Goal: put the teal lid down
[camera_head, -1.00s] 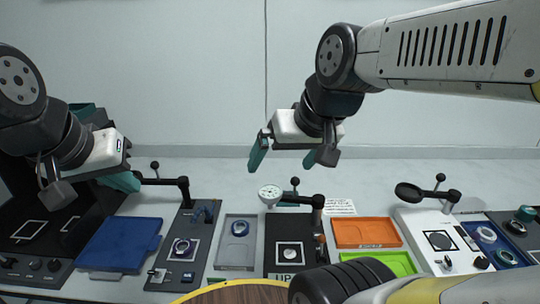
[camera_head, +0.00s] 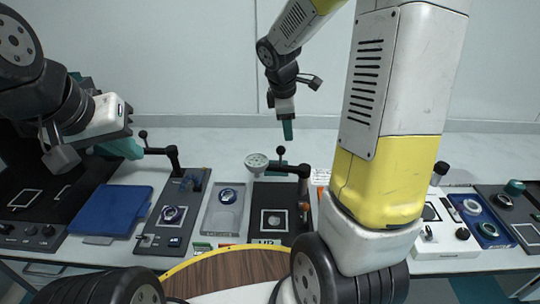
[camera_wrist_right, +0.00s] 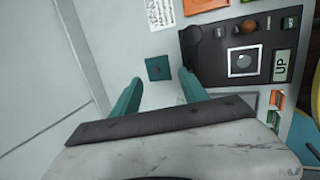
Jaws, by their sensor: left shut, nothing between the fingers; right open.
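In the head view my right gripper (camera_head: 287,130) hangs above the back of the table. My left gripper (camera_head: 122,148) is shut and empty above the left devices.
A blue tray (camera_head: 108,212) and grey tray (camera_head: 222,212) lie left. A white device (camera_head: 445,238) stands right. My right arm hides part of the table.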

